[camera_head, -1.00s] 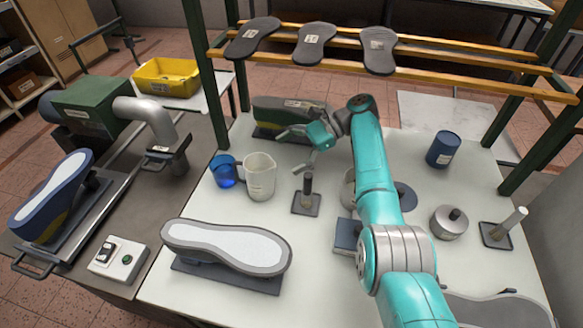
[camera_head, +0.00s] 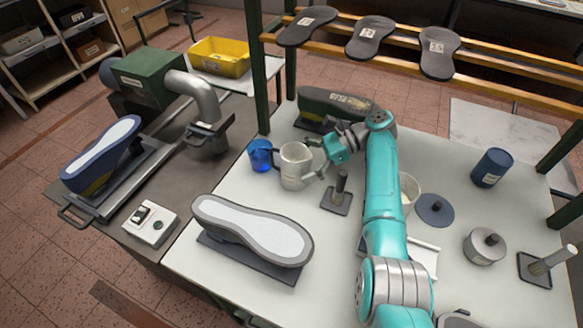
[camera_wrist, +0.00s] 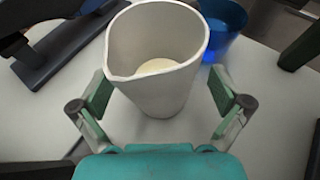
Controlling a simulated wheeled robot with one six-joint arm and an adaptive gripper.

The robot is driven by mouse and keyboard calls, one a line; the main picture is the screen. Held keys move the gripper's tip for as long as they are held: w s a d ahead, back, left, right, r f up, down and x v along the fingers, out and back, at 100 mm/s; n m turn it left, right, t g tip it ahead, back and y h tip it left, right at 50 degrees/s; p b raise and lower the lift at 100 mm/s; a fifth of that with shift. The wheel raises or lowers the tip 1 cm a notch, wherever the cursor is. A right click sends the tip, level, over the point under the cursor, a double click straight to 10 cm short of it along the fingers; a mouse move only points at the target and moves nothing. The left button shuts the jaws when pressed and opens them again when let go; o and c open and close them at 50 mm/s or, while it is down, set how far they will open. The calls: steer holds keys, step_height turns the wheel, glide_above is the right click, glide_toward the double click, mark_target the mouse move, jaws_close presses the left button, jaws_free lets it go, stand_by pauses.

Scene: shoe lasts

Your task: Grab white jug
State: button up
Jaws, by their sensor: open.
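The white jug (camera_head: 295,168) stands upright on the white table, and it also shows large in the wrist view (camera_wrist: 157,62). Its inside is visible from above, with a cream-coloured bottom. My gripper (camera_head: 326,162) is at the right side of the jug. In the wrist view my gripper (camera_wrist: 163,92) is open, with one finger on each side of the jug's lower part. Small gaps seem to show between the finger pads and the jug wall. The jug's handle is not clear in the wrist view.
A blue cup (camera_head: 261,155) stands close beside the jug, also seen in the wrist view (camera_wrist: 222,22). A shoe last (camera_head: 253,230) lies in front, and another last (camera_head: 335,104) is behind. A short post on a base (camera_head: 340,192) stands to the right.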

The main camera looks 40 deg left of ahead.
steer(key=x, duration=0.2)
steer(key=shift+s+a+f, duration=0.15)
steer(key=shift+s+a, duration=0.05)
steer(key=shift+s, duration=0.1)
steer(key=c, duration=1.4)
